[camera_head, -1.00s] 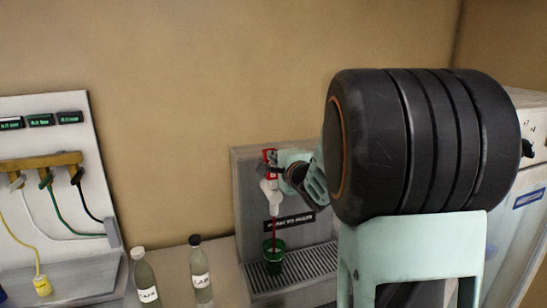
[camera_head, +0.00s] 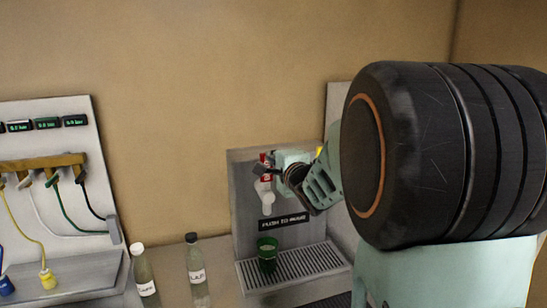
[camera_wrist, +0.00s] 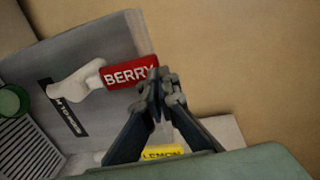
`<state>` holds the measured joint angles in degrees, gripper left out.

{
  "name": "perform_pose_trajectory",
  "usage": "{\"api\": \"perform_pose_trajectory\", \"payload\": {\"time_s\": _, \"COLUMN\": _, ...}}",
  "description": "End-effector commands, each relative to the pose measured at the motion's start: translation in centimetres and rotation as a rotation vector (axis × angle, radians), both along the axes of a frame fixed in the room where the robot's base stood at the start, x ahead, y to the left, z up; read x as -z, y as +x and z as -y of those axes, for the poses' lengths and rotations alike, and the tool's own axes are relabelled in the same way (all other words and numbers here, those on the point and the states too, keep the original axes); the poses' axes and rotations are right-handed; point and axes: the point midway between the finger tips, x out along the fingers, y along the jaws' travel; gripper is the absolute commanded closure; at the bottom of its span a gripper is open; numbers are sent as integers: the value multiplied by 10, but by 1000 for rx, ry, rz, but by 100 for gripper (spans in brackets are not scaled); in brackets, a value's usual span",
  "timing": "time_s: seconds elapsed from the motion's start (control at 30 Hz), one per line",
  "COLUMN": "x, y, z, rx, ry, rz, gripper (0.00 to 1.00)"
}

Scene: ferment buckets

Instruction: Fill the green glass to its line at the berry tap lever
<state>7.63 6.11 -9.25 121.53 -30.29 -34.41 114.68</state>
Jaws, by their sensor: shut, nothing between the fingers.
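The berry tap lever (camera_head: 265,175) is red above a white spout (camera_head: 265,197) on a grey dispenser. In the wrist view the lever (camera_wrist: 122,76) reads BERRY. In the head view my gripper (camera_head: 258,170) is beside the lever. The green glass (camera_head: 267,257) stands upright below the spout on the drip grille. Its rim also shows in the wrist view (camera_wrist: 10,101). No stream is visible; the fill level and line are unclear.
A yellow LEMON lever (camera_wrist: 162,153) is beside the berry one. Two labelled bottles (camera_head: 145,278) (camera_head: 197,270) stand left of the dispenser. A panel with coloured cables (camera_head: 60,190) is further left. The drip grille (camera_head: 305,265) right of the glass is clear.

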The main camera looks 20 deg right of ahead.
Motion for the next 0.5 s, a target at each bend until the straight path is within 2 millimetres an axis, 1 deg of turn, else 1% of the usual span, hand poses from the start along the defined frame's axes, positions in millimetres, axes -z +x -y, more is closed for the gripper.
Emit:
{"api": "perform_pose_trajectory", "payload": {"time_s": 0.03, "x": -13, "y": -12, "z": 0, "rx": 0, "ry": 0, "rz": 3, "gripper": 100}}
{"api": "perform_pose_trajectory", "payload": {"time_s": 0.23, "x": -29, "y": -50, "z": 0, "rx": 1, "ry": 0, "rz": 1, "gripper": 100}}
{"api": "perform_pose_trajectory", "payload": {"time_s": 0.4, "x": -32, "y": -65, "z": 0, "rx": 1, "ry": 0, "rz": 2, "gripper": 100}}
{"api": "perform_pose_trajectory", "payload": {"time_s": 0.5, "x": -33, "y": -70, "z": 0, "rx": 0, "ry": 0, "rz": 1, "gripper": 100}}
